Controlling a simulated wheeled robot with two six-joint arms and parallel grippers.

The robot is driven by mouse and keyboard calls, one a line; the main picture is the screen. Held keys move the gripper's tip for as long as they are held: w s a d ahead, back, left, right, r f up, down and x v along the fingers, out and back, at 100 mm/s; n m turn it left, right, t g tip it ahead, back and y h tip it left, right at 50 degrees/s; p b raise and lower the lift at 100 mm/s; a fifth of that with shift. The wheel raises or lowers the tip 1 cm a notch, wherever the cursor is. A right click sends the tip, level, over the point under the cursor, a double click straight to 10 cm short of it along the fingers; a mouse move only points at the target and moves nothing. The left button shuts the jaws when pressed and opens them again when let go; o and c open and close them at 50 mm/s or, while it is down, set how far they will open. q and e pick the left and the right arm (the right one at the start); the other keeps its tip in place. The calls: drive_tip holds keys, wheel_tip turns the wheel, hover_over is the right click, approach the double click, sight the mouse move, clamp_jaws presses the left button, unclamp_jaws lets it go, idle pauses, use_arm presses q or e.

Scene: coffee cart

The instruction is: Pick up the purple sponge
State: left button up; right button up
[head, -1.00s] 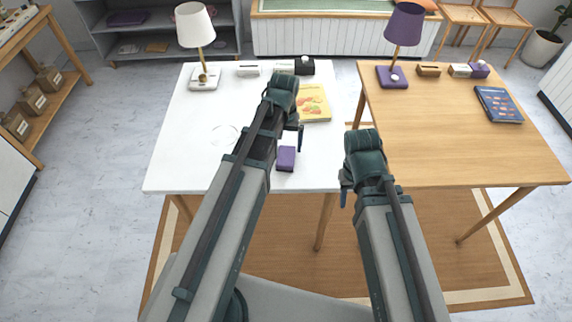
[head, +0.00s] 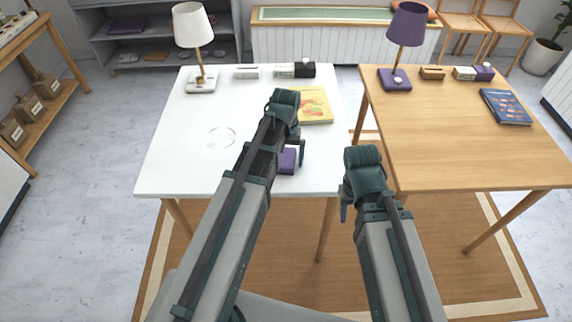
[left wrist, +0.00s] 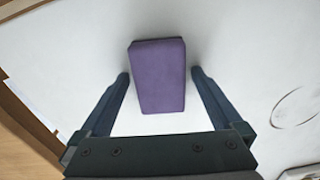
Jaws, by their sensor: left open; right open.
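The purple sponge (head: 288,160) is a small block near the front right edge of the white table (head: 180,165). My left arm partly hides it in the head view. In the left wrist view the sponge (left wrist: 158,76) stands out on the white top, between the fingers of my left gripper (left wrist: 160,85). A gap shows on each side of it, and neither finger appears to touch it. My left gripper (head: 300,150) is open and empty. My right gripper (head: 344,205) is open, in front of the gap between the two tables, away from the sponge.
A yellow book (head: 314,105) lies behind the sponge. A white lamp (head: 200,80) and small boxes (head: 247,72) line the back. The wooden table (head: 460,150) at right holds a purple lamp (head: 395,80) and a blue book (head: 506,107). The left part of the white table is mostly clear.

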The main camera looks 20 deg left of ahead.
use_arm(q)
drive_tip(key=shift+r, duration=0.1)
drive_tip(key=c, duration=1.3)
drive_tip(key=shift+r, duration=0.1)
use_arm(e)
drive_tip(key=shift+r, duration=0.2)
